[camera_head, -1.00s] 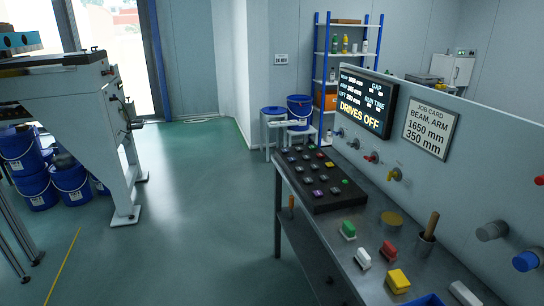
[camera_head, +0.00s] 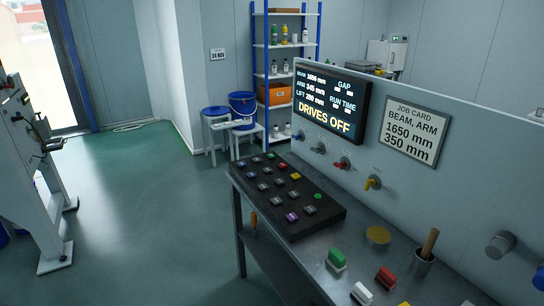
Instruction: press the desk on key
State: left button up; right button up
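A black key desk (camera_head: 270,207) lies on the grey bench, with several small keys in rows. Most keys are grey or dark. A green key (camera_head: 270,155) is at its far end, a yellow key (camera_head: 295,177) and a red key (camera_head: 283,167) are along its right side, a purple key (camera_head: 292,217) is near the front, and a round green button (camera_head: 318,196) is at the right edge. The key labels are too small to read, so I cannot tell which is the on key. The display (camera_head: 331,102) above reads "DRIVES OFF". Neither gripper is in view.
Several knobs (camera_head: 373,183) line the panel wall behind the bench. A green block (camera_head: 336,259), a red block (camera_head: 386,277), a white block (camera_head: 361,293) and a cup with a wooden handle (camera_head: 424,262) stand on the bench to the right. The floor (camera_head: 140,220) left of the bench is open.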

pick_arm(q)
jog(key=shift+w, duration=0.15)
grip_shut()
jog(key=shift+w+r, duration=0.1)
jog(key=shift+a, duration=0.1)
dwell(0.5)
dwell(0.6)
